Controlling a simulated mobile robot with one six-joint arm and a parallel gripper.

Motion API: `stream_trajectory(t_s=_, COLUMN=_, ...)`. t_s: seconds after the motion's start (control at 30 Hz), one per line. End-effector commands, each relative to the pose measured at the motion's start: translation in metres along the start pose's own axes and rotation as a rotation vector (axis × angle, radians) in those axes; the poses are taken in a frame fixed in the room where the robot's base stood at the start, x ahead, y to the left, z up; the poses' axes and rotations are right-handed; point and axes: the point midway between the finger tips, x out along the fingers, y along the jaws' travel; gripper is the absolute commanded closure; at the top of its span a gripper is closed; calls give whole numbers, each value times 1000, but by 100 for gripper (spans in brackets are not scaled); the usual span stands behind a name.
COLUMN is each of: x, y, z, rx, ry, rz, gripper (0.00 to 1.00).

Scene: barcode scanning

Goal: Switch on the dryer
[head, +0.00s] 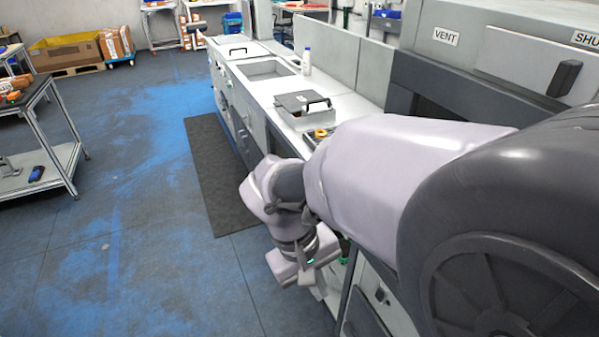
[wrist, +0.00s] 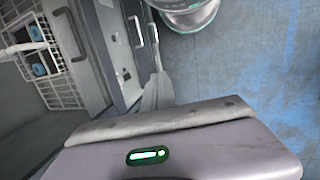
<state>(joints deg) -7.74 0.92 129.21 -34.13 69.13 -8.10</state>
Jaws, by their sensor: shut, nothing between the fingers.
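No label in view names the dryer, so I cannot tell which unit it is. A grey machine (head: 470,70) at the upper right bears a VENT label, a partly cut-off "SHU" label and a dark handle (head: 564,78). In the head view my arm hides much of the counter front.
A white counter (head: 262,82) with a sink and a lidded grey box (head: 303,108) runs along the right. A wire rack (wrist: 40,60) shows at the left of the wrist view. A dark mat (head: 222,175) lies beside the counter. A cart (head: 45,155) stands left; floor between is free.

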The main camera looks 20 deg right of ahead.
Motion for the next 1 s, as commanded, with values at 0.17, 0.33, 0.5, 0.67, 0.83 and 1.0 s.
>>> stream_trajectory(t_s=0.17, x=64, y=13, z=-35, rx=-289, ry=-260, rz=239, gripper=100)
stream_trajectory(t_s=0.33, x=140, y=20, z=-70, rx=-608, ry=-501, rz=494, gripper=100)
stream_trajectory(t_s=0.5, x=226, y=17, z=-92, rx=-928, ry=-697, rz=739, gripper=100)
stream_trajectory(t_s=0.67, x=289, y=12, z=-96, rx=-1149, ry=-805, rz=905, gripper=100)
stream_trajectory(t_s=0.83, x=318, y=9, z=-95, rx=-1252, ry=-846, rz=980, gripper=100)
stream_trajectory(t_s=1.0, x=321, y=8, z=-95, rx=-1262, ry=-849, rz=986, gripper=100)
